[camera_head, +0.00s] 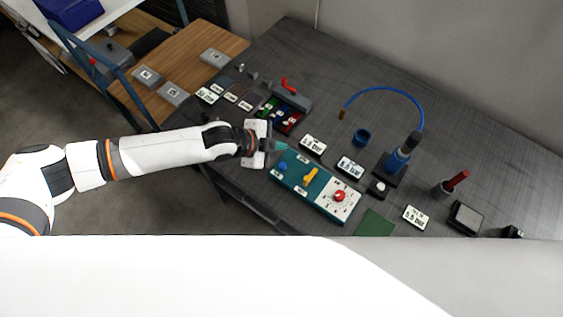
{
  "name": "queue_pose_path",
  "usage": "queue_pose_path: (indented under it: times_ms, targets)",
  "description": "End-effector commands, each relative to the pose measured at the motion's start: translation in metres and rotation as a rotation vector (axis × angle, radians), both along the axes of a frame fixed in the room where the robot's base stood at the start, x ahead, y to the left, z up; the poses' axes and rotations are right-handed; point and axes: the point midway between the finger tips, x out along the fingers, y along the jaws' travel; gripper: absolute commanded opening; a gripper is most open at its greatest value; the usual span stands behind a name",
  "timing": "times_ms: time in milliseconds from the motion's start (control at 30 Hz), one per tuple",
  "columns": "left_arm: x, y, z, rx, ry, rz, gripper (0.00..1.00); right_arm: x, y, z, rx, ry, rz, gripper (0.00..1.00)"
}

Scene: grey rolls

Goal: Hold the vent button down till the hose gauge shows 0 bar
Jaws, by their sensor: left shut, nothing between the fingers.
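My left gripper (278,147) is shut and empty. It hovers around the back left corner of a teal panel (300,190); whether it touches anything I cannot tell. The panel carries a blue knob (283,166), a yellow lever (311,176) and a red knob or button (340,196) on a white plate. A small white button on a black base (378,187) stands right of the panel. Which one is the vent button I cannot read. White display cards (313,145), (350,166) and (416,216) seem to read several bar; their labels are too small. My right gripper is out of view.
A blue hose (385,89) arcs from a brass end to a blue device (397,160). The back of the grey table (350,60) is clear.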

Motion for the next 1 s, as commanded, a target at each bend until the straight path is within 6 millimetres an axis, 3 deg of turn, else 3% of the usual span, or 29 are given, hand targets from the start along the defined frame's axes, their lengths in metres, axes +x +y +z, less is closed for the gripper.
queue_pose_path:
  times_ms: [467,1000]
  targets:
    - [0.000,0.000,-0.006,0.000,0.000,0.000,0.00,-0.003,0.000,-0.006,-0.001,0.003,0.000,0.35]
    - [0.000,0.000,-0.073,-0.001,-0.001,-0.001,0.00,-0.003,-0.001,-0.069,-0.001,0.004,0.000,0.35]
